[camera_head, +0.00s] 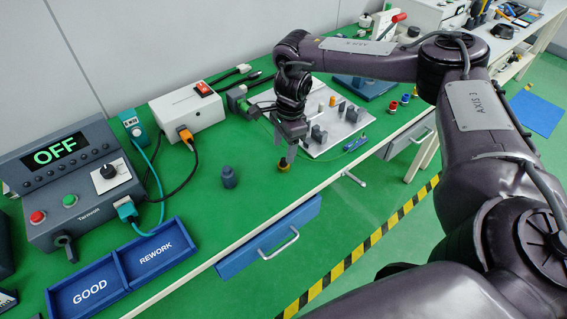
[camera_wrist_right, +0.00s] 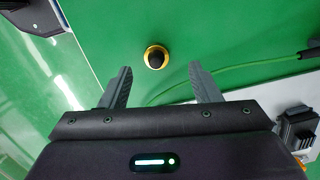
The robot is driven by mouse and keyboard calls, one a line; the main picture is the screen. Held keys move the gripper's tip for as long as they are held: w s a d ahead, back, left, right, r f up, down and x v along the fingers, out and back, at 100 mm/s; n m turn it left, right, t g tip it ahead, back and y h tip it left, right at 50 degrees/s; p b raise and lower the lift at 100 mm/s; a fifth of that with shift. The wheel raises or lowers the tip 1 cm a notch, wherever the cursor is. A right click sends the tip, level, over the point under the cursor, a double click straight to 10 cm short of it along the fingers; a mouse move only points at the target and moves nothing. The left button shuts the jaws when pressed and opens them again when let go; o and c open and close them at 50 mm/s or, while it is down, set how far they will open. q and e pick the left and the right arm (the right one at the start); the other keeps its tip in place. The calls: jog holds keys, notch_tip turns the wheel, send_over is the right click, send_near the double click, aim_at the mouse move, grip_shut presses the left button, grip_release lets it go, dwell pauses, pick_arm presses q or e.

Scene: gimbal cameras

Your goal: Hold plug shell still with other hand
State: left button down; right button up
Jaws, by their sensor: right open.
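My right gripper (camera_head: 287,154) points down over the green bench top, near its front edge. Its two fingers are apart and empty in the right wrist view (camera_wrist_right: 160,74). A small round piece with a yellow ring (camera_head: 284,165) is just below the fingertips; in the right wrist view this piece (camera_wrist_right: 155,57) has a dark centre and sits just beyond the tips, between their lines. A dark blue-grey stepped cylinder (camera_head: 228,178) stands upright to the left. I cannot tell for sure which of these is the plug shell. My left gripper is out of view.
A white fixture board (camera_head: 330,138) with several blocks lies right of the gripper. A grey tester reading OFF (camera_head: 75,180), blue GOOD and REWORK trays (camera_head: 118,265) and a white box (camera_head: 187,108) with cables stand left. The bench between trays and gripper is mostly clear.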

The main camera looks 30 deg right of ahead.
aim_at(284, 159)
jog(key=shift+s+f, duration=0.1)
jog(key=shift+f, duration=0.3)
jog(key=f, duration=0.1)
jog(key=f+p, duration=0.1)
jog(key=f, duration=0.1)
jog(key=shift+s+a+f, duration=0.2)
jog(key=shift+f, duration=0.55)
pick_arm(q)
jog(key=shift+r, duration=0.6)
pick_arm(e)
jog(key=c, duration=1.1)
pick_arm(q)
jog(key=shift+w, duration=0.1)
pick_arm(e)
jog(key=shift+r, duration=0.1)
